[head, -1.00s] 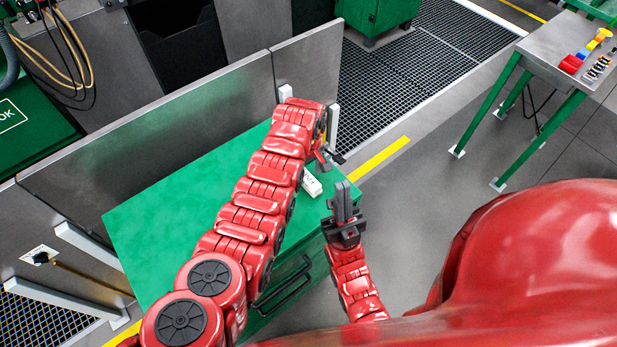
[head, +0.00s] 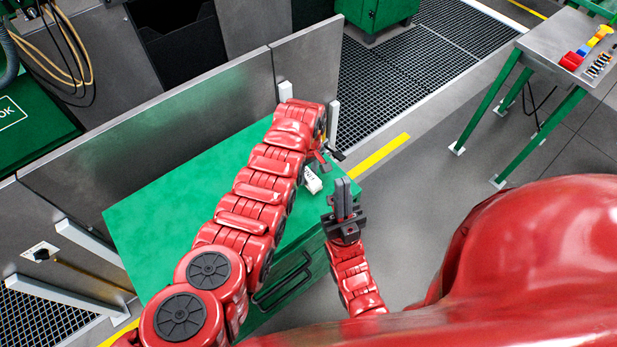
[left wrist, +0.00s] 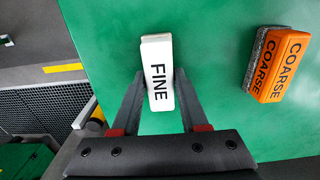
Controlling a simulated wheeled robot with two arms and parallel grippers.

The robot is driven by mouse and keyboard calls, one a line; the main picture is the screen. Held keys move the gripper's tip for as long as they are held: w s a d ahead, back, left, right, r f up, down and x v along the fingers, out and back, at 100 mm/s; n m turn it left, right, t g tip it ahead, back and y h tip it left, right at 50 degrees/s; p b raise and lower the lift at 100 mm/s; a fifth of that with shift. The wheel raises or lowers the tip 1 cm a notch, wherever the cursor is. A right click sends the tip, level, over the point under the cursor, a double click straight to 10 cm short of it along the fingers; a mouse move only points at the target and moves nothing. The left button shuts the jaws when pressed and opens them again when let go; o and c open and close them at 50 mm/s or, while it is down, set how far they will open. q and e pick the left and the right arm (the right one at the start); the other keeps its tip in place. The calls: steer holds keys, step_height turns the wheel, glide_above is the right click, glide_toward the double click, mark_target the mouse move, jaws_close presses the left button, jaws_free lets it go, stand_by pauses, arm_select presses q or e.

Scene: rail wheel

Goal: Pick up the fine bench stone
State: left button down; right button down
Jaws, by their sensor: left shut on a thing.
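The fine bench stone (left wrist: 158,72) is a white block with FINE in black letters, seen in the left wrist view over the green cabinet top (left wrist: 110,30). It also shows in the head view (head: 312,182), close to the cabinet's right edge. My left gripper (left wrist: 160,85) is shut on it, with one dark finger against each long side. In the head view my left arm hides most of that gripper. I cannot tell whether the stone touches the surface. My right gripper (head: 343,200) has its two fingers together, empty, just right of the cabinet.
An orange and grey block marked COARSE (left wrist: 277,65) lies to the right of the fine stone in the left wrist view. A grey metal panel (head: 150,135) stands behind the cabinet. A steel table (head: 560,50) with small coloured items stands at the far right.

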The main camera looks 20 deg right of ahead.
mark_target(308, 173)
arm_select(q)
steer(key=shift+w+r, duration=0.1)
steer(key=shift+r, duration=0.1)
stand_by(0.3)
steer(key=shift+r, duration=0.2)
step_height(308, 173, up, 7)
steer(key=b, duration=0.3)
steer(key=shift+f, duration=0.15)
steer(key=shift+r+p, duration=0.4)
steer(key=shift+r, duration=0.9)
